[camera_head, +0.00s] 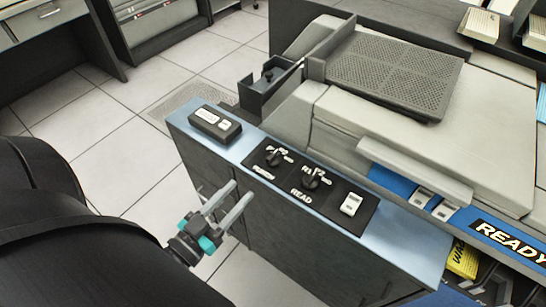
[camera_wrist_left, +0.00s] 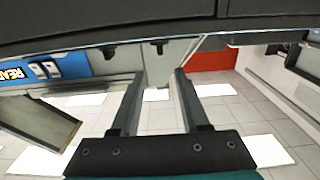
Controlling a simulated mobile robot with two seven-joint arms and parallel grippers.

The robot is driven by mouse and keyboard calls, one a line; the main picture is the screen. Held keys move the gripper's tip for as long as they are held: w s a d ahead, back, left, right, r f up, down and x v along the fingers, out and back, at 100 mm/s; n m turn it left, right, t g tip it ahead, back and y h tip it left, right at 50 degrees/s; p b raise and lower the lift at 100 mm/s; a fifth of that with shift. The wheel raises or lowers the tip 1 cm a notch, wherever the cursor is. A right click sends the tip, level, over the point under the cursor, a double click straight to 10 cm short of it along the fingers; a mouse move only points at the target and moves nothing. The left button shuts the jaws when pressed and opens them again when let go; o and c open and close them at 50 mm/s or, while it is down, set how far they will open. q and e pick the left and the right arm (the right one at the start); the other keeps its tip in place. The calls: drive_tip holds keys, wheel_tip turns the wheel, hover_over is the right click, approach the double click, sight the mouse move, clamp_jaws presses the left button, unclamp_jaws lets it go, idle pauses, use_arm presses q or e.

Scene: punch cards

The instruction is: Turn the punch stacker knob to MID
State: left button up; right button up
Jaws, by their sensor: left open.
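The punch stacker knob (camera_head: 273,157) is a black knob on the left part of a black control panel (camera_head: 333,203), above a label that appears to read PUNCH. A second knob (camera_head: 311,179) marked READ sits to its right. My left gripper (camera_head: 237,198) is open and empty, in front of the cabinet's near face and below the panel, apart from both knobs. Its two fingers also show in the left wrist view (camera_wrist_left: 155,80), with nothing between them. The punch knob's exact setting is too small to tell. My right gripper is not in view.
A white rocker switch (camera_head: 351,203) is at the panel's right end. A dark box with white buttons (camera_head: 215,123) stands on the blue cabinet top (camera_head: 406,246). A grey machine with a perforated tray (camera_head: 393,70) rises behind. Open tiled floor (camera_head: 125,165) lies to the left.

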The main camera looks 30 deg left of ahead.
sight(268, 161)
use_arm(q)
drive_tip(key=w, duration=0.2)
drive_tip(key=w+b, duration=0.1)
drive_tip(key=w, duration=0.5)
drive_tip(key=shift+w+d, duration=0.25)
drive_tip(key=shift+d, duration=0.05)
drive_tip(key=w+b, duration=0.1)
drive_tip(key=w, duration=0.2)
drive_tip(key=shift+w+d, duration=0.1)
drive_tip(key=shift+w, duration=0.25)
drive_tip(key=shift+w+d, duration=0.1)
drive_tip(key=shift+w, duration=0.65)
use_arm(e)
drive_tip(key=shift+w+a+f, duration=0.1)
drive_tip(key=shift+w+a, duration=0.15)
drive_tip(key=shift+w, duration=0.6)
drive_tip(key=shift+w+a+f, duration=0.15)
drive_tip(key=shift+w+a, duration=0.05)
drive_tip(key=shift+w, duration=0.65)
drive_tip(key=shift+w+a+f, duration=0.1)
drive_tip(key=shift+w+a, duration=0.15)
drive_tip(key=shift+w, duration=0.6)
use_arm(q)
clamp_jaws()
